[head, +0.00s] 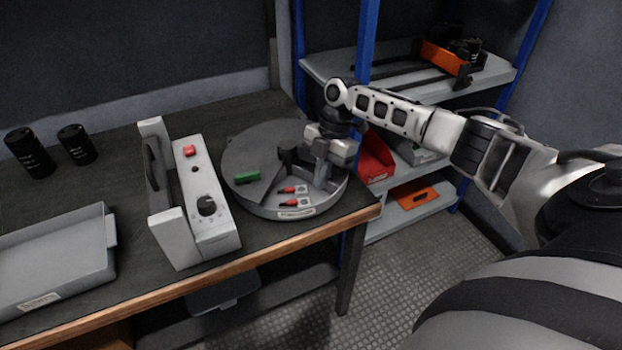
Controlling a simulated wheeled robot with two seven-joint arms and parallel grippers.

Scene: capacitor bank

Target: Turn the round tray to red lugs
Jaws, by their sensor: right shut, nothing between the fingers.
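The round tray (240,150) is a grey, divided disc on the workbench near its right end. Two red lugs (290,189) lie in its front compartment, above a white label on the rim. A green piece (247,176) is at the tray's left side. My right gripper (320,180) is shut and empty, pointing down over the right part of the tray beside a dark central piece. It hides part of the tray's right side, and I cannot tell whether it touches the tray. My left gripper is not in view.
A grey device (207,205) with a red button and black knob stands just left of the tray. A shallow grey bin (60,250) and two black cylinders (75,145) are farther left. A blue-framed shelf (400,75) with red and orange bins stands at right.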

